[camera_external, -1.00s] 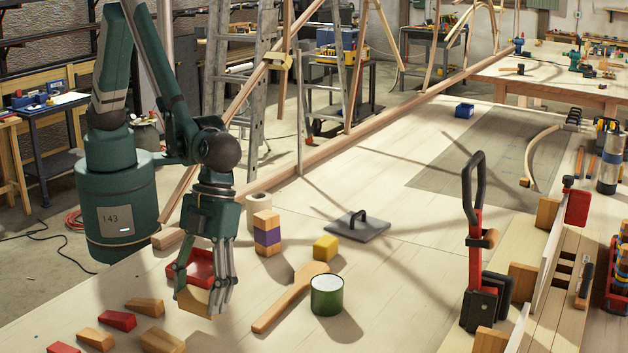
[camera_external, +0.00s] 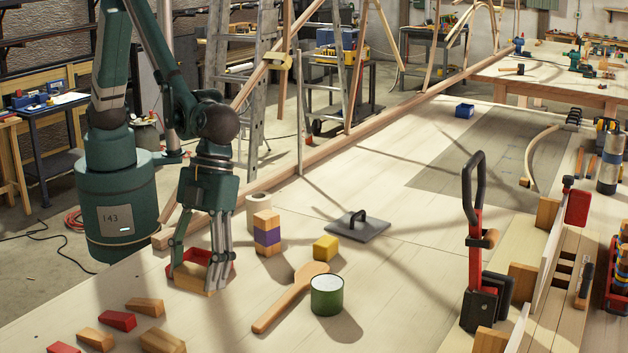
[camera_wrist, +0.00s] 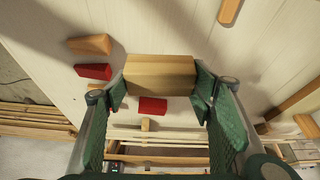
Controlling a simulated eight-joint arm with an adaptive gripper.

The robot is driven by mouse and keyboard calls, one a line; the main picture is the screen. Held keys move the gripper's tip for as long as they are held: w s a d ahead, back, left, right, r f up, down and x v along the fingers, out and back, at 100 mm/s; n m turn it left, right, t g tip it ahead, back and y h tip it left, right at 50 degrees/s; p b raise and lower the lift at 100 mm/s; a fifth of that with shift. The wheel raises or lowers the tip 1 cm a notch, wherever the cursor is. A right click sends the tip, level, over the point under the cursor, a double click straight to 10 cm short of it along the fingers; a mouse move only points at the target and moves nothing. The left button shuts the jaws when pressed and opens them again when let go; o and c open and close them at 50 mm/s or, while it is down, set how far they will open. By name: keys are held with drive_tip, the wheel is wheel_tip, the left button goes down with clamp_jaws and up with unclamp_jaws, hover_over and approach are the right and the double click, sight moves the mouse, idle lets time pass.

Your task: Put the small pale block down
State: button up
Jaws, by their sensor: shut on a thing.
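The small pale block (camera_external: 190,281) is a plain wooden block held between the fingers of my gripper (camera_external: 203,287). It lies level, low over the table, just in front of a red tray-like thing (camera_external: 226,266). I cannot tell whether it touches the tabletop. In the wrist view the block (camera_wrist: 160,74) spans the gap between the fingertips of my gripper (camera_wrist: 160,84), which are shut on its two ends. The fingers hide part of the block in the external view.
Red and wooden wedges (camera_external: 118,320) lie front left. A stacked block tower (camera_external: 267,238), a yellow block (camera_external: 325,248), a wooden paddle (camera_external: 288,300) and a green tin (camera_external: 327,296) stand to the right. The tabletop between wedges and paddle is clear.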

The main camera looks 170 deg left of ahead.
drive_tip(key=shift+s, duration=0.1)
drive_tip(key=s+r, duration=0.2)
drive_tip(key=s, duration=1)
drive_tip(key=s+d+r+m+p, duration=0.1)
drive_tip(key=s+r, duration=0.1)
drive_tip(key=s, duration=1)
drive_tip(key=shift+d+r, duration=0.2)
drive_tip(key=shift+f, duration=0.15)
drive_tip(key=shift+w+f, duration=0.1)
drive_tip(key=shift+f, duration=2.7)
drive_tip(key=shift+f, duration=2.05)
